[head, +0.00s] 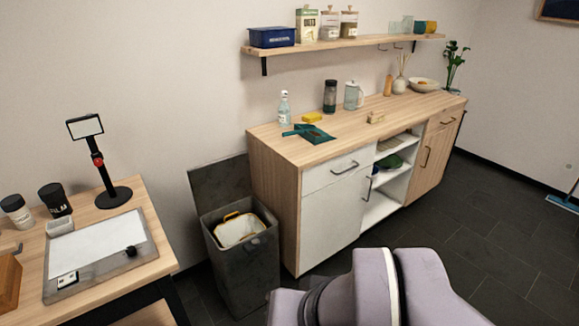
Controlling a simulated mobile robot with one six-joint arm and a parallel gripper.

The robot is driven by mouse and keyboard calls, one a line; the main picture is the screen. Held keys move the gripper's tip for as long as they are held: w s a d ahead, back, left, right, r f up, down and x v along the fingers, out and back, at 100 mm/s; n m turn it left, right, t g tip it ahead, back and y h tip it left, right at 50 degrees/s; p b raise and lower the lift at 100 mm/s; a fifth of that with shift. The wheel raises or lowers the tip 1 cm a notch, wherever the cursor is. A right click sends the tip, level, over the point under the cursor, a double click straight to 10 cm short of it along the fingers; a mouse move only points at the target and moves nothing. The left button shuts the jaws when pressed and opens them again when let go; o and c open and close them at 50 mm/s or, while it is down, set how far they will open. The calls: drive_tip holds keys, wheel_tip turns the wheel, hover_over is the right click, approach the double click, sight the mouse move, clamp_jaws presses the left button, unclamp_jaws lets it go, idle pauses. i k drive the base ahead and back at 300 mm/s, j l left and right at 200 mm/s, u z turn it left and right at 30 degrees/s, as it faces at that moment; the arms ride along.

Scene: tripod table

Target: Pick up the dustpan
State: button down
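A flat teal dustpan (315,134) lies on the wooden top of the cabinet, near its left end. Its short handle points left, towards the clear bottle. My gripper is not in the head view; only a pale purple link of my arm shows at the bottom centre, well apart from the dustpan.
A wall shelf (350,42) hangs above.

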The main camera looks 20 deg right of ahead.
sight(304, 133)
drive_tip(key=i+l+u, duration=0.1)
drive_tip(key=i, duration=0.45)
drive_tip(key=i+l, duration=0.3)
drive_tip(key=i, duration=0.25)
drive_tip(key=i+l+u, duration=0.15)
drive_tip(key=i, duration=0.35)
drive_tip(key=i+l+u, duration=0.1)
drive_tip(key=i+l, duration=0.25)
drive_tip(key=i, duration=0.2)
